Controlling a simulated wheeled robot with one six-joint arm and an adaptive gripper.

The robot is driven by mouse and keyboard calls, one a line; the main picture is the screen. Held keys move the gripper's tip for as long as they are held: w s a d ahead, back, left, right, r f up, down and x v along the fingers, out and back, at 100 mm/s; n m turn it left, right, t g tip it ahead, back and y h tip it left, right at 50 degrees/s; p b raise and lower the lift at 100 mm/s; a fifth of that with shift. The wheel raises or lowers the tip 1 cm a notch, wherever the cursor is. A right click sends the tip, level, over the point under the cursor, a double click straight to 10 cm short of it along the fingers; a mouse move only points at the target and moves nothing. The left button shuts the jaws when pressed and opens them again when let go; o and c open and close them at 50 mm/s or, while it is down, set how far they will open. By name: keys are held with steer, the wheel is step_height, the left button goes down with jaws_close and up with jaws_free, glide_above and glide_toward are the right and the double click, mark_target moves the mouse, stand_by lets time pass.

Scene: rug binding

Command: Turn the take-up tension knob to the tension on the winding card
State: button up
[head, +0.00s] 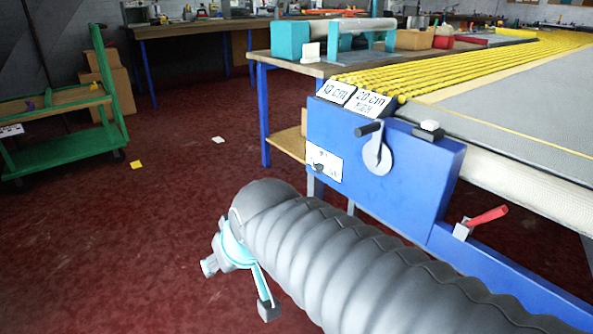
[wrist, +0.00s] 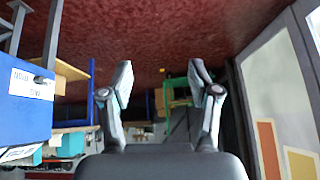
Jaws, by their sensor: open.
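A small dark knob (head: 319,168) sits on a white dial plate (head: 333,171) on the end face of the blue machine frame (head: 420,175). The plate's markings are too small to read. In the wrist view the frame (wrist: 20,118) is at the left edge, with its white plate (wrist: 32,84) turned over and its lettering unreadable. My gripper (wrist: 160,75) is open and empty, its fingers apart, pointing at the floor and room. In the head view it is low, left of and apart from the plate. I cannot identify the winding card for certain.
A crank (head: 377,155) sticks out right of the plate. Two cards (head: 355,97) on top read 10 cm and 20 cm HIGH. A red lever (head: 485,216) is lower right. A green cart (head: 75,143) stands far left. Red floor (head: 185,225) between is mostly open.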

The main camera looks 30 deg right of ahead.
steer(key=w+d+r+m+t, duration=0.1)
steer(key=w+r+t, duration=0.15)
steer(key=w, duration=0.65)
steer(key=w+r+t, duration=0.2)
steer(key=w+r, duration=0.1)
steer(key=w, duration=0.7)
steer(key=w+d+f+m+t+h, duration=0.2)
steer(key=w+d+m+h, duration=0.5)
steer(key=w+d, duration=0.9)
steer(key=m+g+h, duration=0.6)
steer(key=g+h, duration=0.6)
steer(key=g, duration=0.1)
glide_toward(315, 168)
steer(key=shift+t, duration=0.25)
steer(key=d, duration=1)
steer(key=shift+w+p, duration=0.15)
steer(key=shift+p, duration=0.2)
